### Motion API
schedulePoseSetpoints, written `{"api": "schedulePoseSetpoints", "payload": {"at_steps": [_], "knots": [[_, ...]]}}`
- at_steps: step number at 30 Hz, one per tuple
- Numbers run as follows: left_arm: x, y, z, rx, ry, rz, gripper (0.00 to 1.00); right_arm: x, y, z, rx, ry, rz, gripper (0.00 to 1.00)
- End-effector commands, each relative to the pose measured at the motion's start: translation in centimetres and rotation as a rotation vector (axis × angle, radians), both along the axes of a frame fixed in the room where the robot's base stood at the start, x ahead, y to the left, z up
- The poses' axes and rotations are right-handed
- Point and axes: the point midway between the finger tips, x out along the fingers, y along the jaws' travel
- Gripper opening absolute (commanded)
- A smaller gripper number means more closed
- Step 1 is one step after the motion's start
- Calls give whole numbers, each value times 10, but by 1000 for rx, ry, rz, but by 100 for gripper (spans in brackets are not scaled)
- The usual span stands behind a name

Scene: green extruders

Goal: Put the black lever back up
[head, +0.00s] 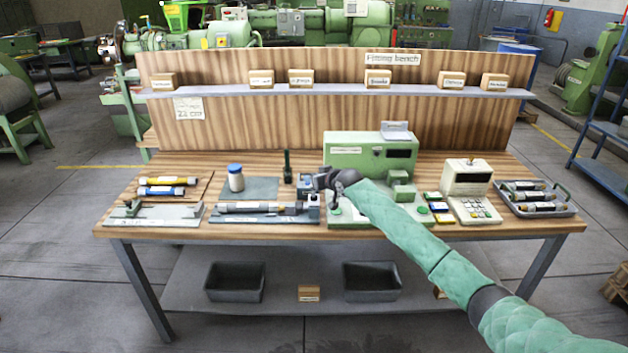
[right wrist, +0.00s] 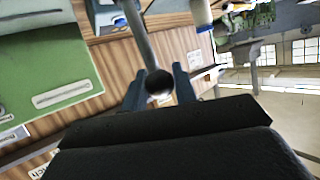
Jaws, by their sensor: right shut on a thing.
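My right gripper (head: 325,180) reaches in from the right over the front of the green machine (head: 345,150) on the bench. In the right wrist view, its two fingers (right wrist: 159,84) stand on either side of the lever's round black knob (right wrist: 159,80) and are shut on it. The lever's grey rod (right wrist: 138,35) runs from the knob to the top of that picture. In the head view the lever is mostly hidden by my gripper and wrist, so its tilt is hard to tell. My left gripper is in neither view.
Left of the machine are a grey fixture (head: 235,219) with a cylinder, a blue-capped bottle (head: 236,178) and a dark upright object (head: 287,166). To the right stand a keypad device (head: 468,178) and a tray of cylinders (head: 570,208). A shelf (head: 215,91) runs along the back panel.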

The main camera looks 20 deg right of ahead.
Motion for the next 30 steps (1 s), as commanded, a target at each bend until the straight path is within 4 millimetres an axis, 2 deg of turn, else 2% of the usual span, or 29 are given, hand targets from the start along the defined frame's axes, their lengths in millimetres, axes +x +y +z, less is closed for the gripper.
{"api": "schedulePoseSetpoints", "payload": {"at_steps": [4,12,28,29,30], "knots": [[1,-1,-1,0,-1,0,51,10,-3,1,23,79,0,0],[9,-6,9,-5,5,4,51,21,-6,2,23,73,0,0],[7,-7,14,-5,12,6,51,23,-7,3,21,70,-1,0],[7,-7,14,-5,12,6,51,23,-7,3,21,70,-1,32],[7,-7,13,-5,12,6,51,23,-7,3,21,70,-1,40]]}}
